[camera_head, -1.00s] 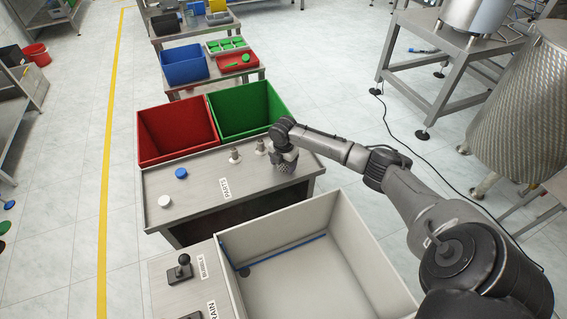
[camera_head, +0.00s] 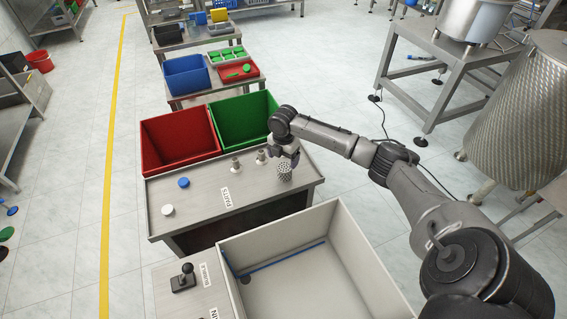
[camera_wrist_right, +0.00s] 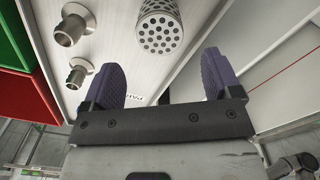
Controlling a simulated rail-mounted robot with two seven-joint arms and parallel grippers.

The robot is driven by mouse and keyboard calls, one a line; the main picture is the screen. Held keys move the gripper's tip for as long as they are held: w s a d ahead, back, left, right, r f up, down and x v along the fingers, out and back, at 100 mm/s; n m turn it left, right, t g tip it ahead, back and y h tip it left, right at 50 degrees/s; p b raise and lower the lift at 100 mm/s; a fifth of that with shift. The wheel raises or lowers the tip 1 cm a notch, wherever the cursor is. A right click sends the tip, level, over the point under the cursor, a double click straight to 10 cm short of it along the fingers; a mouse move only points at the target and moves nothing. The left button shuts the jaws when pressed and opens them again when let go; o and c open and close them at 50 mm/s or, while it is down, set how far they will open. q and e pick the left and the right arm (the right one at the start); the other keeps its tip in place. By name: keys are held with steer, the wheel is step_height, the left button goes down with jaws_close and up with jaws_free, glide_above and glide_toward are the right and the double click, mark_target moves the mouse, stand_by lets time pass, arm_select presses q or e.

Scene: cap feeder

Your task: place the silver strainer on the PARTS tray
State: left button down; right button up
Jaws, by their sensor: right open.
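The silver strainer (camera_head: 285,174), a perforated cylinder, stands upright on the right end of the grey PARTS tray (camera_head: 240,202). In the right wrist view the strainer (camera_wrist_right: 160,28) shows its round holed end, ahead of the fingertips and apart from them. My right gripper (camera_head: 283,158) is open and empty, just above and behind the strainer. In the right wrist view its two purple-grey fingers (camera_wrist_right: 161,72) are spread wide with nothing between them. My left gripper is in neither view.
Two metal fittings (camera_head: 261,158) stand left of the strainer. A blue cap (camera_head: 183,183) and a white cap (camera_head: 167,210) lie on the tray's left. Red (camera_head: 178,140) and green (camera_head: 243,120) bins stand behind; a deep pale box (camera_head: 350,240) is in front.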

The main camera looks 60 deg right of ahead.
mark_target(283, 168)
step_height(283, 168, up, 2)
steer(key=shift+r, duration=0.2)
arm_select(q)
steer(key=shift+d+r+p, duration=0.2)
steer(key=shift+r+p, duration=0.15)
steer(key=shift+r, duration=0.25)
arm_select(e)
steer(key=shift+r, duration=0.5)
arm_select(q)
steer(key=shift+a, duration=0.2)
